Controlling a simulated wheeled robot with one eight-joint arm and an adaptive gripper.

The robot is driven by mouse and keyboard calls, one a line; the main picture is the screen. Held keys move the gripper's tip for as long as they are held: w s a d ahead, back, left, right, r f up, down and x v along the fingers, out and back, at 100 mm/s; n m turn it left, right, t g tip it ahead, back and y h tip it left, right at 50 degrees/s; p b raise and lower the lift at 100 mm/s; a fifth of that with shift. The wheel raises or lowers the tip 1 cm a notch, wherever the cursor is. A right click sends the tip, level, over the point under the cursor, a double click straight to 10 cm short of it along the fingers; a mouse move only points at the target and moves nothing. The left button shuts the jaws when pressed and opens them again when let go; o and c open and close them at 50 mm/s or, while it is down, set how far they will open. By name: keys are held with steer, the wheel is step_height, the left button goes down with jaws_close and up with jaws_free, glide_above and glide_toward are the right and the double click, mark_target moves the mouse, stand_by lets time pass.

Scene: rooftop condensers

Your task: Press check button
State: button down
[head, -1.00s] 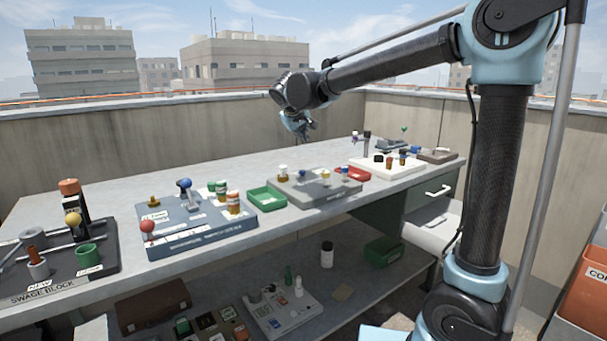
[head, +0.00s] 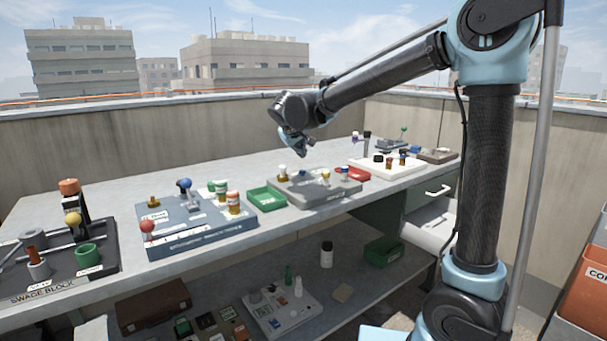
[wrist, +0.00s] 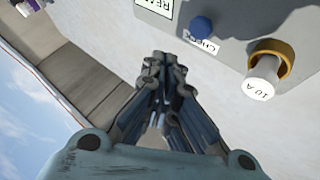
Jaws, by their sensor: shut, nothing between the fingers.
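The check button is a round blue knob (wrist: 201,27) beside a white label reading CHECK, on a grey panel (wrist: 225,75) in the upper part of the wrist view. My gripper (wrist: 163,62) is shut and empty, its fingertips below and left of the button in that picture and apart from it. In the head view my gripper (head: 299,154) hangs above the grey board (head: 318,198) near the middle of the bench. I cannot pick out the check button for certain in the head view.
A white cylinder (wrist: 262,88) marked 10 A sits in a brass ring next to the button. A green tray (head: 266,200) and a blue-grey panel (head: 205,238) stand left of the board. A red tray (head: 353,174) and a white board (head: 388,168) lie to its right.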

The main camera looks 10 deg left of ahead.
mark_target(300, 171)
steer(key=shift+f, duration=1.75)
steer(key=shift+f, duration=0.15)
steer(key=shift+s+f, duration=0.1)
steer(key=shift+f, duration=0.1)
steer(key=shift+f, duration=0.6)
stand_by(1.1)
stand_by(0.4)
steer(key=shift+r, duration=1.05)
steer(key=shift+r, duration=2.5)
steer(key=shift+d, duration=0.1)
